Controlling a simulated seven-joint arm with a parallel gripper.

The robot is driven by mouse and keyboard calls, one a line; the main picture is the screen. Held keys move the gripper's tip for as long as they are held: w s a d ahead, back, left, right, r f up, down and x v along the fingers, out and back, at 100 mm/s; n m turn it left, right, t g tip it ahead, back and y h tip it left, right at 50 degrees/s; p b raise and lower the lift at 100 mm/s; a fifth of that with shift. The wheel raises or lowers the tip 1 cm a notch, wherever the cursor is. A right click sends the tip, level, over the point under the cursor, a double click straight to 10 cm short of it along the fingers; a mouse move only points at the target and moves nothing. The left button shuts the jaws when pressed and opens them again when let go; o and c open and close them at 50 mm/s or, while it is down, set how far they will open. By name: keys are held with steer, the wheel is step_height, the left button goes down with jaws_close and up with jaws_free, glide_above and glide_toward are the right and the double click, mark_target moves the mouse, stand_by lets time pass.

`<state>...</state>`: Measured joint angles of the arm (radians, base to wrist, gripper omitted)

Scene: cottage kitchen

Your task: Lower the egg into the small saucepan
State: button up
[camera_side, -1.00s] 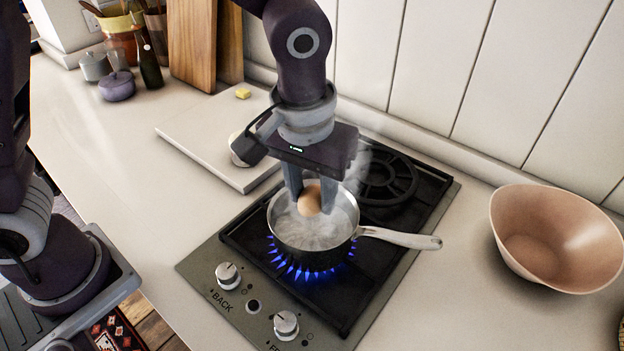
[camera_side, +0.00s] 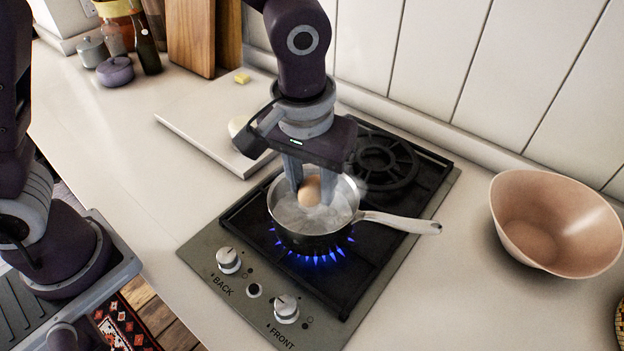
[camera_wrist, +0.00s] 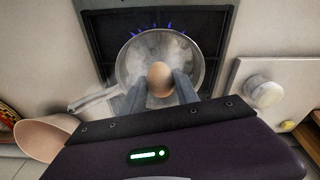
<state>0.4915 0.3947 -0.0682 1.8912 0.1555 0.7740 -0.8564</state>
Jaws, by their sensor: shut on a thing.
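A brown egg (camera_side: 309,191) is held between the fingers of my gripper (camera_side: 311,188), which is shut on it. The small steel saucepan (camera_side: 287,229) stands on the lit front burner, its handle pointing right. The egg and fingertips are inside the pan's rim in the side view; steam blurs whether the egg touches the water. In the wrist view, the egg (camera_wrist: 160,79) sits between the two fingers (camera_wrist: 160,88), with the saucepan (camera_wrist: 127,62) around and beneath it.
Blue flames (camera_side: 312,258) burn under the pan. The back burner (camera_side: 384,160) is empty. A pink bowl (camera_side: 556,222) stands to the right. A white board (camera_side: 205,124) lies behind left, with a small yellow piece (camera_side: 242,78) near it.

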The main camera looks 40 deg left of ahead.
mark_target(309, 189)
steer(key=o, duration=0.9)
steer(key=shift+r, duration=0.4)
steer(key=r, duration=0.6)
steer(key=shift+s, duration=0.35)
steer(key=s+a+r+m+t, duration=0.1)
steer(key=s+a+r, duration=0.25)
steer(key=a, duration=0.25)
steer(key=s+a+r+t, duration=0.1)
steer(key=s+a+r, duration=0.2)
steer(key=s+a, duration=0.3)
steer(key=s+a+f+m+t, duration=0.1)
steer(key=s+a+t, duration=0.1)
steer(key=s+a, duration=0.3)
steer(key=shift+s+f, duration=0.3)
steer(key=shift+f, duration=0.05)
